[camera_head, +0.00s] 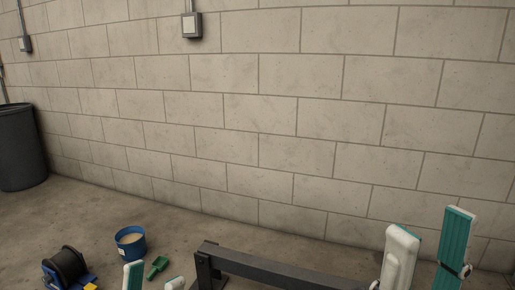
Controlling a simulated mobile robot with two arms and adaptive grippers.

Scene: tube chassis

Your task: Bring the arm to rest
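My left gripper (154,277) shows at the bottom edge, left of centre. Its two white fingers, one with a teal pad, stand apart with nothing between them. My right gripper (430,228) is at the lower right, larger in view. Its two white and teal fingers point up with a clear gap and nothing held. The rest of both grippers and both arms are below the picture's edge.
A dark metal beam (285,272) lies near the front. A dark bin (20,147) stands far left by the block wall (300,110).

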